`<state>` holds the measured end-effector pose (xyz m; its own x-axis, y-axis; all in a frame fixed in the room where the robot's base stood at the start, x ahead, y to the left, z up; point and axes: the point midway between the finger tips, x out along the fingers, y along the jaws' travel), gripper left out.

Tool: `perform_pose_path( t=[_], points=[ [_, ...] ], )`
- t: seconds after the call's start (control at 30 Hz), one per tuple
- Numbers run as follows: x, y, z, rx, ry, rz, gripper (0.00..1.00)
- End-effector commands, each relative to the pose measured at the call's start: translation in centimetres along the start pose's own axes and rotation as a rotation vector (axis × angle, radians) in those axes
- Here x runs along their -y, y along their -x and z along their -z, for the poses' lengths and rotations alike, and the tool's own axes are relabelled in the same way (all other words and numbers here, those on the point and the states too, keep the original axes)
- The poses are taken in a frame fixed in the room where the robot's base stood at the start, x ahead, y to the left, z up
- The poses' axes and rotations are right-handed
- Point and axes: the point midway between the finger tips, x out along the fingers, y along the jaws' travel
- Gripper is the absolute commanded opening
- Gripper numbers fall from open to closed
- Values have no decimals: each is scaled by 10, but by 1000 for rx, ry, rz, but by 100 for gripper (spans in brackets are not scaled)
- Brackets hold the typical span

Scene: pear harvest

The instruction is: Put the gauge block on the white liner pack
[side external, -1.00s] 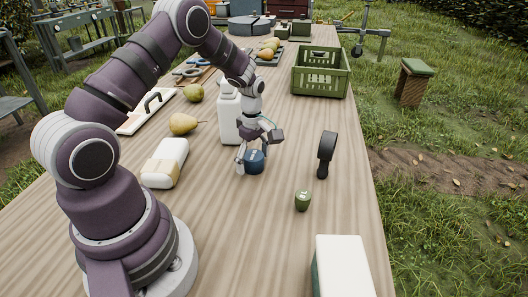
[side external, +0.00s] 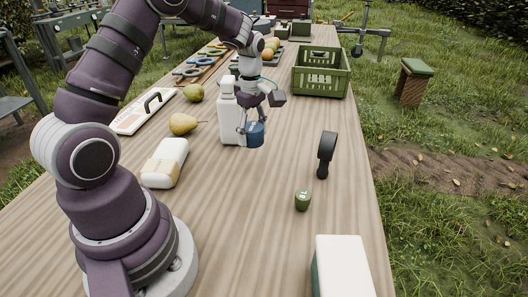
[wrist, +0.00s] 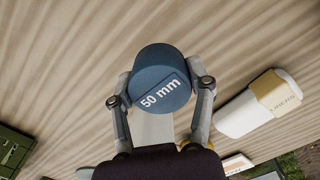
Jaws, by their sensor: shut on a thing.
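The gauge block is a blue cylinder marked "50 mm" (wrist: 162,78); it also shows in the side view (side external: 255,133). My gripper (wrist: 160,92) is shut on it, one finger on each side. In the side view my gripper (side external: 250,128) holds it in front of the white bottle, seemingly above the table. The white liner pack (side external: 160,165) appears to be the rounded white pack with a tan band, lying on the table left of and nearer than the block. It shows at the right in the wrist view (wrist: 240,116). Its top is bare.
The white bottle (side external: 228,115) stands close behind the block. A pear (side external: 183,124) lies beyond the pack. A green crate (side external: 320,82), a dark paddle-shaped thing (side external: 326,153), a small green weight (side external: 303,201) and a white-topped box (side external: 342,268) stand rightward. The table's middle front is clear.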

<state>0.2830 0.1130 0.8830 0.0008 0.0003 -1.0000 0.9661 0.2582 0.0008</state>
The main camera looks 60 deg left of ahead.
Motion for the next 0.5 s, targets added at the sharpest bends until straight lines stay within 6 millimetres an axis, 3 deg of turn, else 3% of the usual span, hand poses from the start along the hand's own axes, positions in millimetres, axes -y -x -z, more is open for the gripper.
perform_pose_path(
  t=[0.13,0.27,0.5],
  points=[
    [2,22,8,-4,3,-2,16],
    [18,31,44,-15,10,4,16],
    [89,45,126,-15,30,12,16]
  ],
)
